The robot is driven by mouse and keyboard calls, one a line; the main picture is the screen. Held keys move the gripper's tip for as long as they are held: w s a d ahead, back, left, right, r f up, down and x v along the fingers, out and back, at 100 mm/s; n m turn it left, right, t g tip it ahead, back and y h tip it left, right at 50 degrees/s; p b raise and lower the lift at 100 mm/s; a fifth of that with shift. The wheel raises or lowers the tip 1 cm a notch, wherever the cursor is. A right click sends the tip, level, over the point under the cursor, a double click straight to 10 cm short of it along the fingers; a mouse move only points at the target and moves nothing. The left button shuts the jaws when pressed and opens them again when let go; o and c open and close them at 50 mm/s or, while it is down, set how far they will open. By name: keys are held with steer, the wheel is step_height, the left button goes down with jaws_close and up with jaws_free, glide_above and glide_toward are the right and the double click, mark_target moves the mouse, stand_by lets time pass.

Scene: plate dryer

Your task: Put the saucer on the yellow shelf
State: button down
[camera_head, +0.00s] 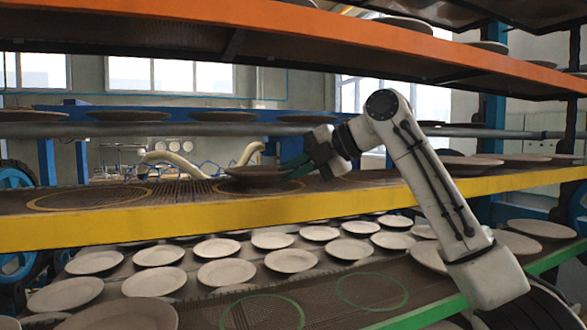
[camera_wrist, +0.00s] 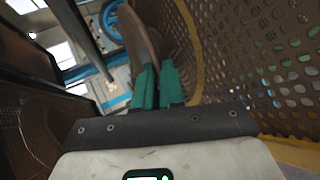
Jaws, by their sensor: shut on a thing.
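The brown saucer (camera_head: 256,173) is at the yellow-edged shelf (camera_head: 250,213), just over or on its perforated surface; I cannot tell if it touches. My gripper (camera_head: 296,165) reaches in from the right, its green fingers shut on the saucer's right rim. In the wrist view, the green fingers of my gripper (camera_wrist: 156,88) pinch the saucer (camera_wrist: 142,38), seen edge-on. The yellow shelf's perforated surface (camera_wrist: 265,60) runs close beside it in that view. Part of a yellow ring shows under the saucer.
An empty yellow ring (camera_head: 90,198) lies left on the yellow shelf. An orange-edged shelf (camera_head: 330,35) hangs above. Below, many saucers (camera_head: 227,271) sit on a lower level with a green-edged shelf (camera_head: 430,312) bearing green rings. Several plates (camera_head: 470,160) stand at the right on the yellow shelf.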

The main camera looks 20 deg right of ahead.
steer(key=c, duration=1.7)
jaws_free()
steer(key=shift+f, duration=0.1)
steer(key=o, duration=0.5)
steer(key=b+v, duration=0.2)
steer(key=v, duration=1)
steer(key=shift+r, duration=0.25)
